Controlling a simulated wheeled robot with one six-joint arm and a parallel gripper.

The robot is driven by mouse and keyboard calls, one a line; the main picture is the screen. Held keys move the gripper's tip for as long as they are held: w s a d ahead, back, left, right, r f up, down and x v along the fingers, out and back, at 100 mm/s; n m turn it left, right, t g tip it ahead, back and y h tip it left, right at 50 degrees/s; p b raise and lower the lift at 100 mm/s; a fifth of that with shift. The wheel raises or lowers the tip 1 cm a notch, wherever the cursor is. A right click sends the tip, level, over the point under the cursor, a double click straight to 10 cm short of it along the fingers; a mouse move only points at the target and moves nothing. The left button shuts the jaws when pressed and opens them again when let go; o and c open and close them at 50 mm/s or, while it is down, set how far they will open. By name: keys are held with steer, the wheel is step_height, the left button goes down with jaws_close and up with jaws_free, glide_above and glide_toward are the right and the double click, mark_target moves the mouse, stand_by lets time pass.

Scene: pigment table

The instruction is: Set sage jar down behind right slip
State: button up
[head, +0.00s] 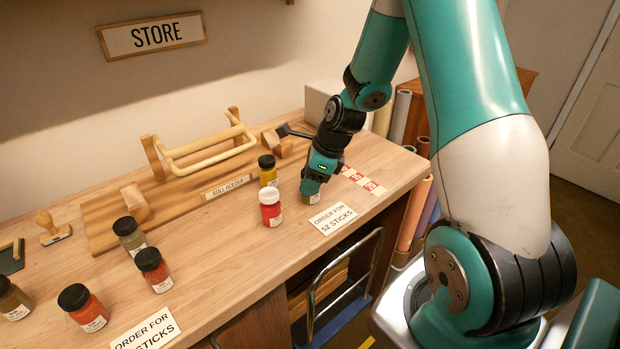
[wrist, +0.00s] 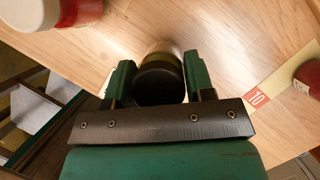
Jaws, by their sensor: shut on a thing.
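My gripper (head: 314,178) points down and is shut on a jar, which I take for the sage jar (head: 310,191). Only its dull green lower part and a bit of label show in the head view. In the wrist view its black lid (wrist: 159,82) sits between the two fingers. The jar is upright, at or just above the tabletop; I cannot tell if it touches. The right slip (head: 333,218), a white card reading "ORDER FOR 52 STICKS", lies in front of it near the table's front edge. The jar is behind the slip.
A red jar with a white lid (head: 270,207) stands close left of the held jar; a yellow jar (head: 268,171) is behind it. Red-and-cream number cards (head: 363,180) lie to the right. Several other jars stand at left near the left slip (head: 145,330). A wooden roll holder (head: 205,150) stands behind.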

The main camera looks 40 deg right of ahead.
steer(key=o, duration=1)
steer(key=shift+c, duration=0.2)
steer(key=v, duration=1.2)
steer(key=s+a+r+n+g, duration=0.1)
steer(key=s+a+r+n, duration=0.2)
steer(key=a+n, duration=0.5)
steer(key=s+a+r+n+g, duration=0.1)
steer(key=s+a+r+n, duration=0.2)
steer(key=a+n, duration=0.55)
steer(key=s+a+r+n, duration=0.1)
steer(key=s+a+n, duration=0.3)
steer(key=s+n, duration=0.2)
steer(key=s+a+n+g, duration=0.1)
steer(key=s+a+n, duration=0.4)
steer(key=n, duration=0.6)
steer(key=shift+s+a+r+y, duration=0.3)
steer(key=shift+s+r+y, duration=0.1)
steer(key=shift+s, duration=0.55)
